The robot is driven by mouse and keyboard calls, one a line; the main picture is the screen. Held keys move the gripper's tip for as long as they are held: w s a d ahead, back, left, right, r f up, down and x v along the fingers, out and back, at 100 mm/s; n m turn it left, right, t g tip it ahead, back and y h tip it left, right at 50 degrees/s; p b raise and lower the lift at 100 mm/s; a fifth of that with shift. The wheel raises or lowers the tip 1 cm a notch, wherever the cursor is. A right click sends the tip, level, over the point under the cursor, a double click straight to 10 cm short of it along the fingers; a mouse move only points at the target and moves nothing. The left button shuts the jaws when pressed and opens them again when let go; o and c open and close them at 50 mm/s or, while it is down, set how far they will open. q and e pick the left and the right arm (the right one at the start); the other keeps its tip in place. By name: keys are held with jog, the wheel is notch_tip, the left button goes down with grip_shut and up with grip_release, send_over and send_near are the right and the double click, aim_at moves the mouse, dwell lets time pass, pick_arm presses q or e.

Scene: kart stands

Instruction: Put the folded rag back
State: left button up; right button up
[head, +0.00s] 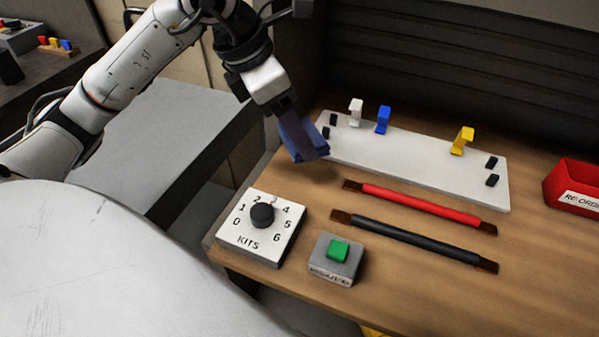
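A folded blue rag (303,142) is in my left gripper (298,138), just above the wooden table. The rag is beside the left end of the white board, and a shadow lies on the wood below it. The gripper's fingers are shut on the rag and partly cover it. My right gripper is not in the head view.
The white board (420,173) carries white, blue and yellow hooks and small black blocks. Red (420,207) and black (410,239) cables lie in front. A KITS dial box (262,245), green-button box (336,262) and red bin (575,187) stand on the wooden table (540,270).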

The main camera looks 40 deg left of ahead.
pick_arm(q)
notch_tip(320, 180, down, 8)
jog(key=shift+f, duration=0.25)
jog(key=shift+b, duration=0.3)
jog(key=o, duration=1)
jog(key=shift+f, duration=0.1)
jog(key=v, duration=1.2)
jog(key=shift+p, duration=0.3)
